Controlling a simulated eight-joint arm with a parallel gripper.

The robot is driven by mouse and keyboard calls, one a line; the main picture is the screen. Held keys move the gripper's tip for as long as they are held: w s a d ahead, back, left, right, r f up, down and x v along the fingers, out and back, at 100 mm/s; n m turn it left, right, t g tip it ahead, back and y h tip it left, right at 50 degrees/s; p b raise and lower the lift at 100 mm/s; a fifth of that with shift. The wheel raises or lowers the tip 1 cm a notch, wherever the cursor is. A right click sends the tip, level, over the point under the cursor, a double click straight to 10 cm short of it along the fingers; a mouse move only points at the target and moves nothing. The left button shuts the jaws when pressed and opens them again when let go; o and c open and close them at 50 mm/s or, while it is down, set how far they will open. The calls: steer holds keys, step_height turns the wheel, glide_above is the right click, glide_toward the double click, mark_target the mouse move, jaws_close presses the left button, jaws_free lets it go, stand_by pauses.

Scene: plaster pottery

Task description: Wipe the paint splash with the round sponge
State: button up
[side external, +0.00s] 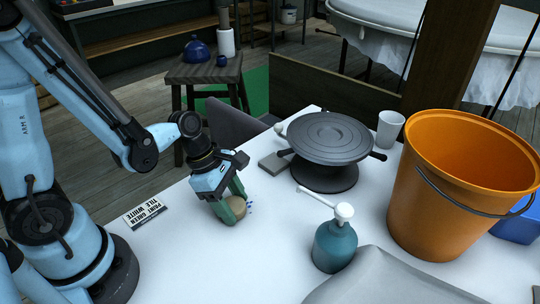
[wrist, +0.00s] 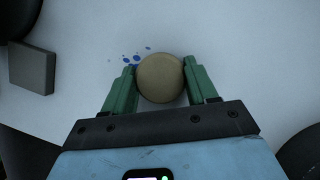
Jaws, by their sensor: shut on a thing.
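The round tan sponge (wrist: 160,78) is between the two green fingers of my gripper (wrist: 158,88), which is shut on it. In the side view the sponge (side external: 236,206) is partly hidden by the fingers of my gripper (side external: 234,207) and sits at or just above the white table; I cannot tell if it touches. The paint splash (wrist: 135,59) is a group of small blue spots just beyond the sponge and to its left in the wrist view. In the side view the splash (side external: 250,208) shows right beside the sponge, on its right. Part may be hidden under it.
A dark turntable (side external: 325,140) and a grey block (side external: 273,163) stand behind the splash. A teal pump bottle (side external: 335,245) stands to the front right, near an orange bucket (side external: 460,180) and a grey cloth (side external: 395,280). A label card (side external: 144,213) lies left of my gripper.

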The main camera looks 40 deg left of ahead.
mark_target(262, 198)
steer(key=shift+s, duration=0.45)
steer(key=shift+w+r, duration=0.15)
steer(key=shift+w, duration=1.55)
steer(key=shift+w+r, duration=0.15)
steer(key=shift+w, duration=1.5)
steer(key=shift+w+f, duration=0.25)
steer(key=shift+w, duration=0.2)
step_height(262, 198, up, 8)
steer(key=shift+f, duration=0.15)
steer(key=shift+s+f, duration=0.1)
steer(key=shift+f, duration=0.05)
